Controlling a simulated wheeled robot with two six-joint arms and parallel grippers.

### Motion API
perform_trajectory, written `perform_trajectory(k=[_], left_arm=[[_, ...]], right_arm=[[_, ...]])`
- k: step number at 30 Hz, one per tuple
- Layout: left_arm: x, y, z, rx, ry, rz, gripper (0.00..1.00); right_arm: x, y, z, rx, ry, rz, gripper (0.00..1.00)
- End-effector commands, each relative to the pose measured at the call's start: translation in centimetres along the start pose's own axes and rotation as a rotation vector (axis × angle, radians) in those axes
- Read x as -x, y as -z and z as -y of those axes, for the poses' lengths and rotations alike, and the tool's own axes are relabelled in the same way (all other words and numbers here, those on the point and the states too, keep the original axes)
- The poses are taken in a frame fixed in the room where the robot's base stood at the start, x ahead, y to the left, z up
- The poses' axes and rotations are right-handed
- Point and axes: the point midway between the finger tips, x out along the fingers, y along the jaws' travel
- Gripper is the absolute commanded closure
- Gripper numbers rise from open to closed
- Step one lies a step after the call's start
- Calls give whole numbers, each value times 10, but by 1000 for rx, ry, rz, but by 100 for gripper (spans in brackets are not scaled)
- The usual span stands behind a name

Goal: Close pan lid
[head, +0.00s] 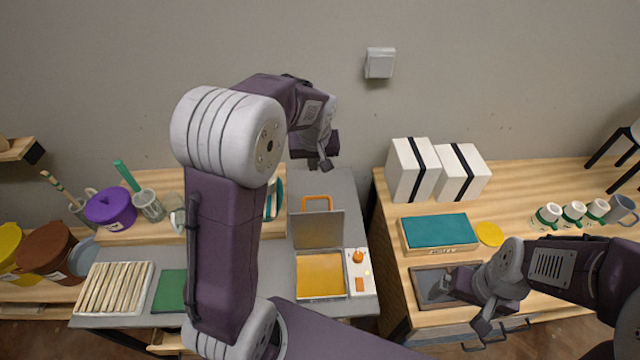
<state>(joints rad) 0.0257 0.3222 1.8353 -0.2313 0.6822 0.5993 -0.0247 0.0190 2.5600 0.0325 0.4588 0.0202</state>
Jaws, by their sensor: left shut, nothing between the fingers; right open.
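The pan (320,275) is a square appliance with an orange inside and a white side panel with an orange knob (357,257). It sits on the grey table in the middle. Its grey lid (318,231) stands open, raised at the back, with an orange handle (317,200) at its top. My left gripper (324,164) is shut and empty, above and behind the lid in the picture, apart from the handle. My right gripper (500,338) is open and empty, low over the front edge of the right table.
Left of the pan lie a slatted rack (114,288) and a green mat (170,291); my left arm hides part of that area. The right table holds white boxes (413,170), a teal-topped box (437,233), a dark tray (432,286) and several cups (573,211).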

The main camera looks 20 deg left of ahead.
Motion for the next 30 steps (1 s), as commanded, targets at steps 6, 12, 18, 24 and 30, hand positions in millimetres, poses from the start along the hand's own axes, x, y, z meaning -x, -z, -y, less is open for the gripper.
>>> perform_trajectory(k=[6,12,18,24,30], left_arm=[[-29,-2,1,-2,3,7,100],[-73,-2,1,-2,2,7,100],[-94,-13,0,-5,0,2,100],[-88,-35,0,-3,0,1,100],[-86,-39,0,-1,-1,1,100]], right_arm=[[4,0,0,0,0,0,8],[10,1,0,0,0,0,8],[16,2,0,0,0,0,8],[16,2,0,0,0,0,8],[16,2,0,0,0,0,8]])
